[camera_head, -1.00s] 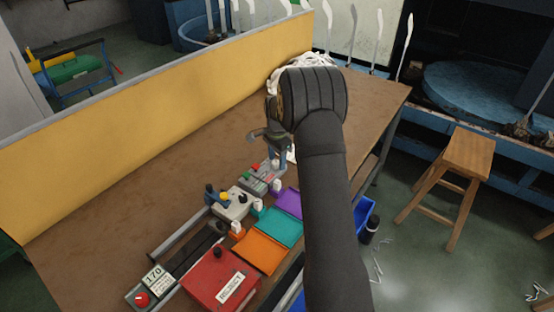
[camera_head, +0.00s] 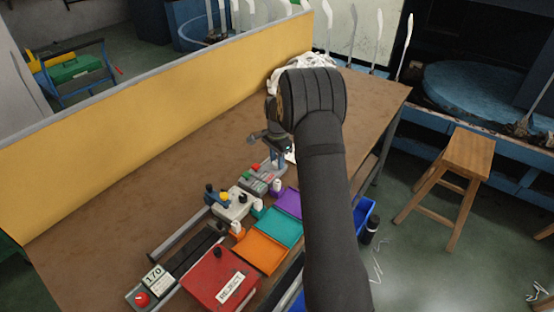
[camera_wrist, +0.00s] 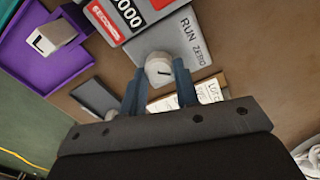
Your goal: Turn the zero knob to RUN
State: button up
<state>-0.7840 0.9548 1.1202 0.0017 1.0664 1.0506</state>
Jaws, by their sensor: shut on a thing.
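The zero knob (camera_wrist: 158,70) is a round, pale grey knob with a dark pointer line, on a grey plate (camera_wrist: 168,38) marked RUN and ZERO in the wrist view. The pointer line lies roughly sideways in the picture; which mark it lines up with I cannot tell. My gripper (camera_wrist: 160,82) has its two blue fingers on either side of the knob and is shut on it. In the head view my gripper (camera_head: 277,160) is over the far end of the row of devices, and the knob is hidden there.
Purple (camera_head: 288,203), teal (camera_head: 279,229) and orange (camera_head: 261,252) trays and a red REJECT box (camera_head: 221,279) line the bench front. A yellow partition (camera_head: 150,110) stands behind. The brown bench (camera_head: 110,190) is clear at left.

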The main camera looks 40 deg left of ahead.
aim_at(276, 162)
jog(key=n, duration=0.3)
jog(key=shift+n, duration=0.4)
jog(key=n, duration=0.4)
jog(key=shift+a+n, duration=0.15)
jog(key=shift+n, duration=0.15)
jog(key=n, duration=0.4)
jog(key=shift+n, duration=0.3)
jog(key=shift+s+n, duration=0.1)
jog(key=shift+n, duration=1.9)
jog(key=o, duration=1)
jog(key=shift+c, duration=0.2)
notch_tip(276, 162, up, 17)
jog(key=shift+r, duration=0.2)
